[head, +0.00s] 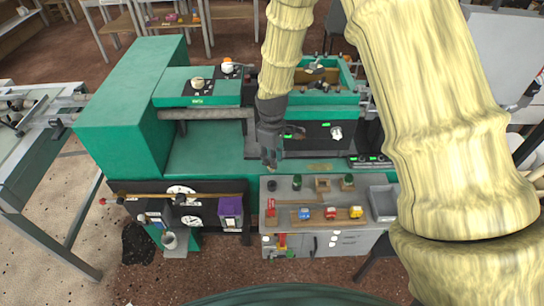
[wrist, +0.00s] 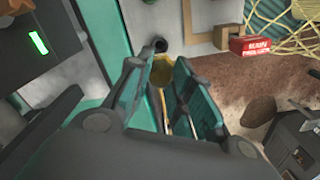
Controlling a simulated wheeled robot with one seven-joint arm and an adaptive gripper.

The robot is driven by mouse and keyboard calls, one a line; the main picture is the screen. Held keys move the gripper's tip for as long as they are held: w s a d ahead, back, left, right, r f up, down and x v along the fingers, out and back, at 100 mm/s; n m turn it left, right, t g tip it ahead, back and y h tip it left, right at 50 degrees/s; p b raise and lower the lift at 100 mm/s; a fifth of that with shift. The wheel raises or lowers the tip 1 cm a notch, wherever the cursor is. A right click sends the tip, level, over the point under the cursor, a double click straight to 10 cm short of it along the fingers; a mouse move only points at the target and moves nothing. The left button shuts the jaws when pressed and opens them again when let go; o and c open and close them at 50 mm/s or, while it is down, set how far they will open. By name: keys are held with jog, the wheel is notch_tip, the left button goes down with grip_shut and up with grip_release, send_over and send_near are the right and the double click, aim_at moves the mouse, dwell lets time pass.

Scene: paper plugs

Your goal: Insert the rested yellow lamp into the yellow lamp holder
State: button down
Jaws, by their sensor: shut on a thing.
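My gripper (head: 271,163) points down above the back left of the grey bench. In the wrist view my gripper (wrist: 165,95) has its teal fingers closed around a small yellow, lamp-like thing (wrist: 160,75), mostly hidden between them. A yellow block-like piece (head: 356,212) sits at the right end of a row with a red piece (head: 330,213) and a blue piece (head: 304,214). I cannot tell whether the yellow piece is the lamp holder. The held thing is apart from this row.
The grey bench (head: 345,240) carries a black round cup (head: 272,185), a green cup (head: 297,182), wooden blocks (head: 322,184) and a grey tray (head: 383,203). A red box (wrist: 257,46) shows in the wrist view. A teal machine (head: 200,150) stands left and behind.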

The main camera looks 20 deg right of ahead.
aim_at(272, 172)
jog(key=shift+r, duration=0.1)
jog(key=shift+f+b, duration=1.25)
jog(key=shift+f, duration=1.75)
jog(key=shift+f+b, duration=0.3)
jog(key=shift+f, duration=1.35)
jog(key=c, duration=1.2)
grip_release()
jog(key=shift+r, duration=0.15)
jog(key=shift+r+p, duration=1.9)
jog(key=shift+r, duration=0.75)
